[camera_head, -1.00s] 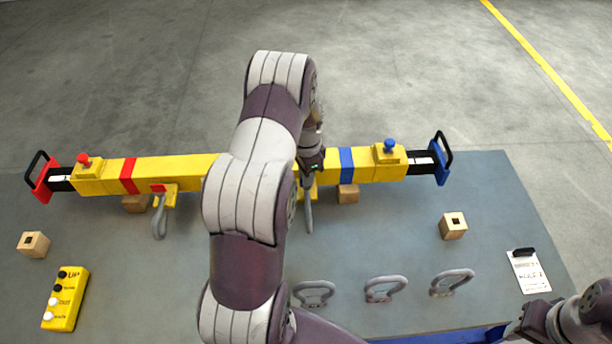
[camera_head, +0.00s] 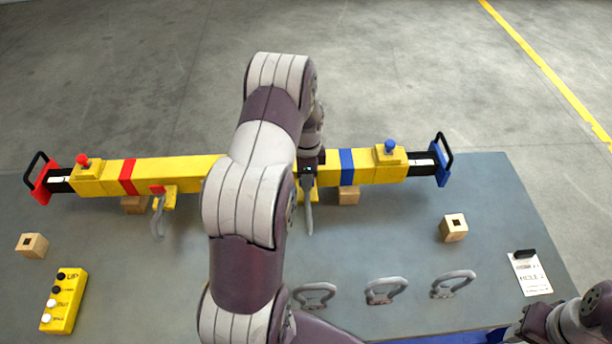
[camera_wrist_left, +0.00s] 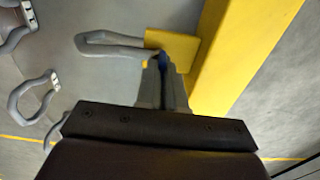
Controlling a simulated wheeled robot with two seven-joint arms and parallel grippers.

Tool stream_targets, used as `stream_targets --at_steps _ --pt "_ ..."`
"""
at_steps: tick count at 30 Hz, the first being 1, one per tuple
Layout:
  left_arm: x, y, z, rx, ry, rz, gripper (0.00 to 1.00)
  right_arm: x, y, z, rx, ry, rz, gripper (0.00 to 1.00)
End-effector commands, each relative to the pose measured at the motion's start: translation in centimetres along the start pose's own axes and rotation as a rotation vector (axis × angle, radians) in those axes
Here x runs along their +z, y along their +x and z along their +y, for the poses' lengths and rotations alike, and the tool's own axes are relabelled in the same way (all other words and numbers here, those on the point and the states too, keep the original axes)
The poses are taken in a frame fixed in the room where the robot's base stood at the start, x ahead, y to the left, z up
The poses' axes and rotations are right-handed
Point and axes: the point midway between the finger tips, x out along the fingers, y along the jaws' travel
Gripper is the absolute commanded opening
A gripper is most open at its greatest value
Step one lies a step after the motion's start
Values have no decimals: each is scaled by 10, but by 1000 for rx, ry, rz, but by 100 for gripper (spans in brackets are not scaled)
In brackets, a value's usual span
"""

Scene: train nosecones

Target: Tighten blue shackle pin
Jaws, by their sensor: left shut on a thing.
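The yellow beam (camera_head: 205,168) lies across the table and carries a blue band. A grey shackle (camera_head: 309,215) hangs from a yellow lug at the beam's front, left of that band. In the left wrist view the shackle (camera_wrist_left: 105,42) loops out from the yellow lug (camera_wrist_left: 178,46). My left gripper (camera_wrist_left: 163,82) is shut on the blue shackle pin (camera_wrist_left: 163,60) at the lug. The fingers hide most of the pin, so its seating cannot be told. In the head view the left gripper (camera_head: 308,170) is at the beam, partly behind my forearm. Only part of my right arm shows at lower right.
A second shackle (camera_head: 158,217) hangs at the red-marked lug. Several loose shackles, including one at the right (camera_head: 452,284), lie near the front. A wooden block (camera_head: 454,228), a yellow button box (camera_head: 63,302) and a white card (camera_head: 529,274) are on the table.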

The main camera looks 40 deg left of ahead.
Motion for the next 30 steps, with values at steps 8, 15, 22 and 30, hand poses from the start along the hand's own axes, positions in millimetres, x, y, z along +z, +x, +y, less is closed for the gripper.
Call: stream_targets --at_steps 8,15,22,30 --pt "-2 -5 -5 -18 1 4 24 0 -1 0 0 0 0 43" --pt "-1 -2 -2 -8 0 2 34 0 0 0 0 0 0 43" --pt "-1 -21 -3 -10 0 2 34 1 8 0 0 0 0 43" --pt "-2 -93 -3 -14 1 3 34 3 24 0 0 0 0 43"
